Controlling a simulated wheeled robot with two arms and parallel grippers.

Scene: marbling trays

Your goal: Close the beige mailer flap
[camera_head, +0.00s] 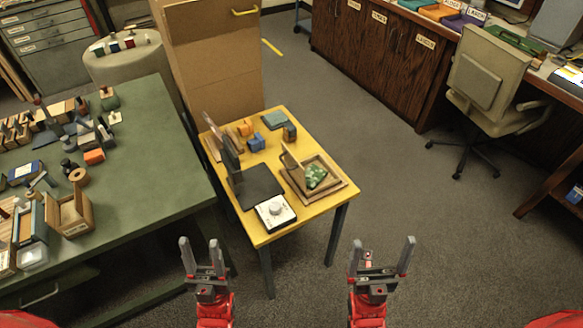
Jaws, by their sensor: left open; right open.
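A beige box that looks like the mailer (336,176) sits on the right part of the small yellow table (262,231). Its flap (291,166) stands raised on the left side, so the box is open. A green patterned item (315,175) lies inside. My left gripper (199,241) is open and empty, in front of the table to the left. My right gripper (383,241) is open and empty, in front of the table to the right. Both are apart from the mailer.
A white device with a dial (275,212), a dark upright panel (230,158) and small blue blocks (257,143) share the yellow table. A crowded green table (150,192) stands left. A tall cardboard-coloured cabinet (208,60) stands behind.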

